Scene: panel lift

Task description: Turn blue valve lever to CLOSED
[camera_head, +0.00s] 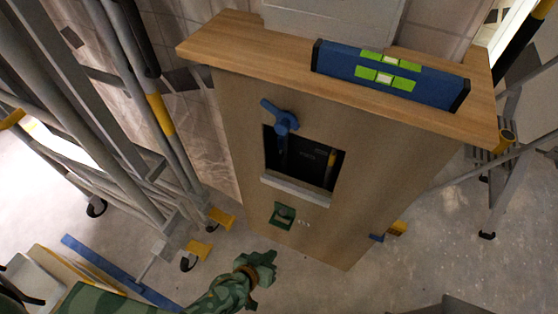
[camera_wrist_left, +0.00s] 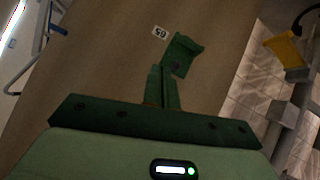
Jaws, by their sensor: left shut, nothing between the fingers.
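The blue valve lever (camera_head: 282,118) is on the upper front of the wooden panel (camera_head: 235,110), at the top left corner of a dark square opening. Its handle slants up to the left. My left gripper (camera_head: 264,262), in green camouflage, is low in front of the panel, well below the lever and apart from it. In the left wrist view its fingers (camera_wrist_left: 162,78) are together and empty, close to a small green bracket (camera_wrist_left: 182,54) on the panel. The lever does not show in that view. My right gripper is out of view.
The green bracket (camera_head: 282,215) is on the panel below the opening (camera_head: 303,158). A blue spirit level (camera_head: 388,76) lies on the wooden top. Metal scaffold poles (camera_head: 130,90) with yellow feet stand at left. A ladder-like frame (camera_head: 487,190) stands at right.

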